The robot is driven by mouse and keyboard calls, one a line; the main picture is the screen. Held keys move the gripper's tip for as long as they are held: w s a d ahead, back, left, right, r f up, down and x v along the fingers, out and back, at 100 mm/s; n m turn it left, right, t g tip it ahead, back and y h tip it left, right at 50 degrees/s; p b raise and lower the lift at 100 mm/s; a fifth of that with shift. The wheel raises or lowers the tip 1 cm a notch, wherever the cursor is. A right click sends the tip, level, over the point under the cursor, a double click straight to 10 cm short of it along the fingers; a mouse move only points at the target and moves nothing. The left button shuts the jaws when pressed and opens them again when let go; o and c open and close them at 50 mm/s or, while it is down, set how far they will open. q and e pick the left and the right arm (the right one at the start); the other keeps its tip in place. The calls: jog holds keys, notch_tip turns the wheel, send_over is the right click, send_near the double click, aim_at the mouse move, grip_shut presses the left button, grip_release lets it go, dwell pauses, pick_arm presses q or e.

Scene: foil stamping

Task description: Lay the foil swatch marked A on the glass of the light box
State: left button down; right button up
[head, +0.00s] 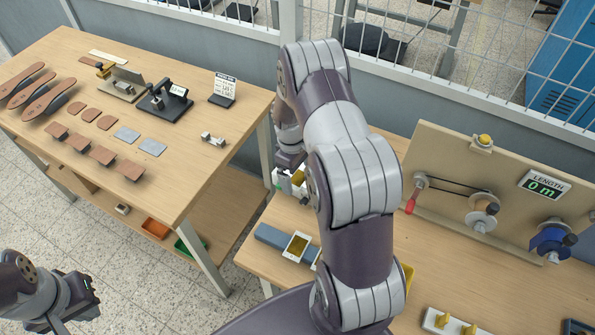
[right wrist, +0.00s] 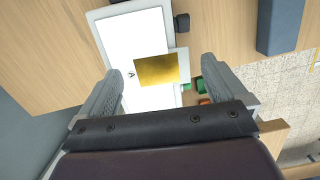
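The foil swatch marked A (right wrist: 156,69), a white card with a gold square, is in the right wrist view over the bright white glass of the light box (right wrist: 130,38). Its right edge reaches past the box's edge; I cannot tell whether it lies flat on the glass. My right gripper (right wrist: 163,75) is open, its fingers apart on either side of the swatch with gaps. In the head view my right arm hides most of the box and gripper; a gold patch (head: 298,178) shows beside the arm. My left gripper (head: 85,296) is at the lower left, away from the tables.
Another white card with gold (head: 297,246) lies on a blue-grey block (head: 270,236). A board with a LENGTH display (head: 543,185) stands at the right. The left table holds shoe soles (head: 45,97), leather pieces (head: 103,153) and a small press (head: 165,98).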

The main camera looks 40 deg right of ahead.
notch_tip(320, 180, up, 13)
jog(key=w+b, duration=0.1)
jog(key=b, duration=0.1)
jog(key=shift+w+a+f, duration=0.2)
jog(key=shift+w+a, duration=0.05)
jog(key=shift+a, duration=0.05)
